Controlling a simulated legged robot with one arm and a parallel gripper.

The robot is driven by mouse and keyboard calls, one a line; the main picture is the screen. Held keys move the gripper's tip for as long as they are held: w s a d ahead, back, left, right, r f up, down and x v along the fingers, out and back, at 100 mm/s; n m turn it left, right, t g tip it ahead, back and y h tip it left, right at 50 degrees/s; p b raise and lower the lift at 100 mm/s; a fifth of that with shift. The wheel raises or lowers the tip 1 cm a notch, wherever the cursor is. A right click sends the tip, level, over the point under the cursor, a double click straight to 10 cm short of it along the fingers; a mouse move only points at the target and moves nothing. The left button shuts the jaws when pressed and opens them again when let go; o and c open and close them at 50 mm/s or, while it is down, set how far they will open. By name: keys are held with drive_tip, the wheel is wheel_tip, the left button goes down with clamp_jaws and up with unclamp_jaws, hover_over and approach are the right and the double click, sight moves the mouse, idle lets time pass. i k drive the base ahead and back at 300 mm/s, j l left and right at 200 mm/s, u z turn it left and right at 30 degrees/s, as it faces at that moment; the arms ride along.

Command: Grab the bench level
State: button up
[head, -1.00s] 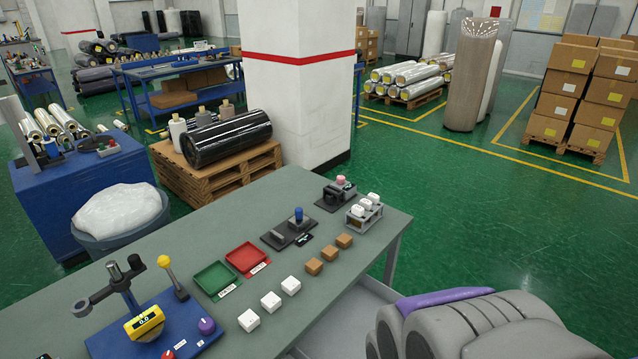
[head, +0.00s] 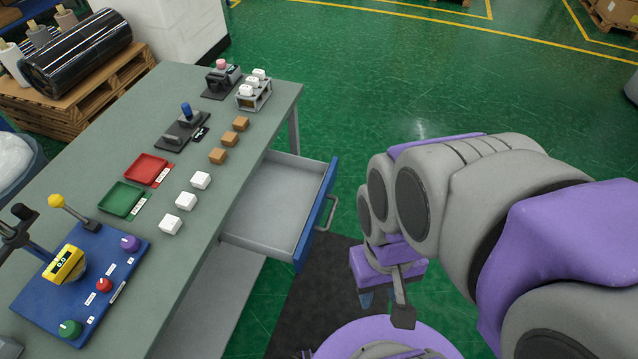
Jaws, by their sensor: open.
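I cannot tell for sure which thing is the bench level. A yellow device (head: 64,265) with a dark display reading 0.0 sits tilted on the blue control panel (head: 110,303), at the near left of the bench. A lever with a yellow ball knob (head: 57,201) rises at the panel's back edge.
The grey-green bench (head: 125,160) holds a red tray (head: 148,168), a green tray (head: 122,197), white blocks (head: 201,180) and brown blocks (head: 229,139). An open, empty-looking drawer (head: 280,205) juts right, with a blue front (head: 316,220).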

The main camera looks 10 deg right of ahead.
sight(57, 272)
drive_tip(key=u, duration=1.95)
drive_tip(key=i+l, duration=0.1)
drive_tip(key=i, duration=0.35)
drive_tip(key=i+l, duration=0.1)
drive_tip(key=i, duration=0.4)
drive_tip(key=u, duration=0.05)
